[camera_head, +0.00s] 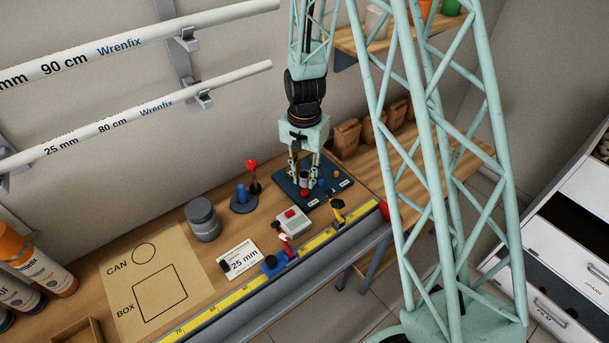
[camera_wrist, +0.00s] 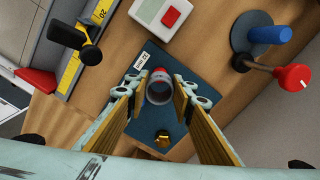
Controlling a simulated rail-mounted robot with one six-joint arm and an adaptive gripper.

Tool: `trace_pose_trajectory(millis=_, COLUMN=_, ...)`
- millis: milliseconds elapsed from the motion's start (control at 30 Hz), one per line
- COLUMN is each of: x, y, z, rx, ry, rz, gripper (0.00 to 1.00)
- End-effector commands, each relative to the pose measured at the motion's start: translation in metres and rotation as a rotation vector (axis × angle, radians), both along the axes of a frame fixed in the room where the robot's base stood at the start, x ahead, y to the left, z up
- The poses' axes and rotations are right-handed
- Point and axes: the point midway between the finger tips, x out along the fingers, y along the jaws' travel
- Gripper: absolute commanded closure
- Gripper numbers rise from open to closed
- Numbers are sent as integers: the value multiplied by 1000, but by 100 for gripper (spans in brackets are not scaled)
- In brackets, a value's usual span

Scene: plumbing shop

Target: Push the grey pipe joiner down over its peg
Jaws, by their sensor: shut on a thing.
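My gripper (camera_head: 304,181) reaches down over the dark blue peg board (camera_head: 328,193) at the back right of the bench. It is shut on the grey pipe joiner (camera_wrist: 159,97), which shows as a grey ring between the two fingertips in the wrist view. In the head view the joiner is small and partly covered by the fingers. A red part shows right by the joiner. The joiner's lower end and its peg are hidden, so I cannot tell how far it sits over the peg.
A brass-coloured piece (camera_wrist: 162,138) stands on the board close to the fingers. A blue peg on a round base (camera_head: 242,200) and a red-topped tool (camera_head: 252,168) stand left of the board. A white box with a red button (camera_head: 292,220) and the yellow rule (camera_head: 232,299) lie in front.

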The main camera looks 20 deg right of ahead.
Motion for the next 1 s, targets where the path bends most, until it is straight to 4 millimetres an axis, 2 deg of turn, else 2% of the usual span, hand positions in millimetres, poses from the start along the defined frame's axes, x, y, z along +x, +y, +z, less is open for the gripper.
trace_pose_trajectory(millis=200, x=0, y=0, z=-16, rx=0, ry=0, rz=0, gripper=85)
trace_pose_trajectory(millis=400, x=0, y=0, z=-24, rx=0, ry=0, rz=0, gripper=85)
trace_pose_trajectory(millis=1000, x=0, y=0, z=-27, rx=0, ry=0, rz=0, gripper=85)
